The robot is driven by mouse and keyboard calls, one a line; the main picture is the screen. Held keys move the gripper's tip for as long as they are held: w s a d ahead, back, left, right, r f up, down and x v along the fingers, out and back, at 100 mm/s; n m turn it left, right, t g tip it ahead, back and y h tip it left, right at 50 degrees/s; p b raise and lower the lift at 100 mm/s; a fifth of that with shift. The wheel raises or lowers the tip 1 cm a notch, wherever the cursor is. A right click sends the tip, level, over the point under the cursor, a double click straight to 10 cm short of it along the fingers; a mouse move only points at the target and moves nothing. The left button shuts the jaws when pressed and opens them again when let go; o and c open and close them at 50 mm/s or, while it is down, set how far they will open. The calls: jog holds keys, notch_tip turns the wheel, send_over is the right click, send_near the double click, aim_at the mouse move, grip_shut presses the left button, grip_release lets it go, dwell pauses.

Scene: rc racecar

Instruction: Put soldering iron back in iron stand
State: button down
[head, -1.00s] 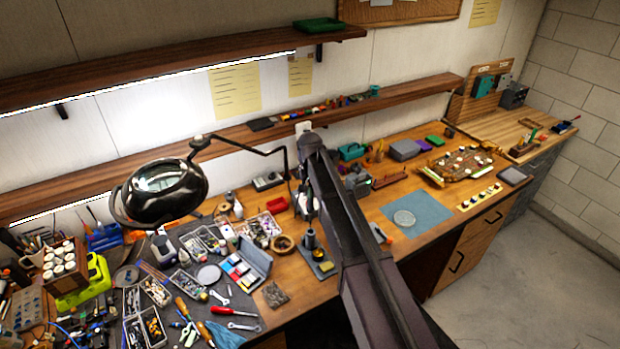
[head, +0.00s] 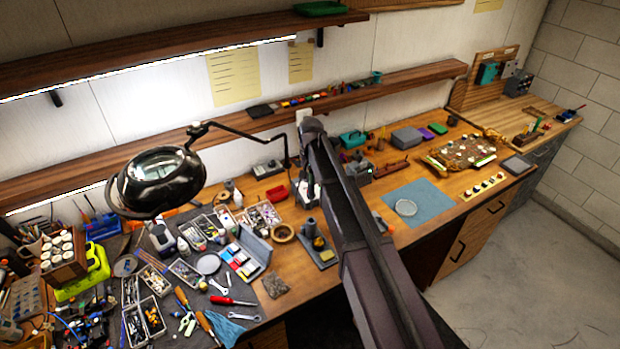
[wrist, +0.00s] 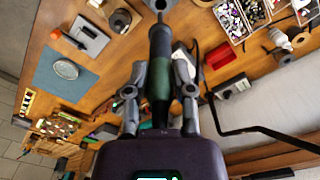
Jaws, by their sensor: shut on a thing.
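My gripper (wrist: 159,98) is shut on the soldering iron (wrist: 159,50), around its dark handle with a green band. The handle points toward the top of the wrist view. The iron stand (head: 321,254), a dark base with a yellow pad and a grey upright holder, stands near the bench's front edge in the head view, just left of my arm. A grey ring at the top of the wrist view, by the iron's far end, looks like the stand's holder. I cannot tell whether the tip is inside it. My arm hides the gripper and iron in the head view.
A wooden ring (head: 283,233) and trays of small parts (head: 262,216) lie left of the stand. A magnifier lamp (head: 160,181) hangs over the left bench. A blue mat (head: 425,196) lies to the right, mostly clear. A shelf (head: 410,86) runs behind.

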jog(key=shift+f+b, duration=1.35)
jog(key=shift+f, duration=0.3)
jog(key=shift+f+b, duration=4.65)
jog(key=shift+b, duration=0.05)
dwell(0.8)
jog(key=shift+c, duration=2)
grip_release()
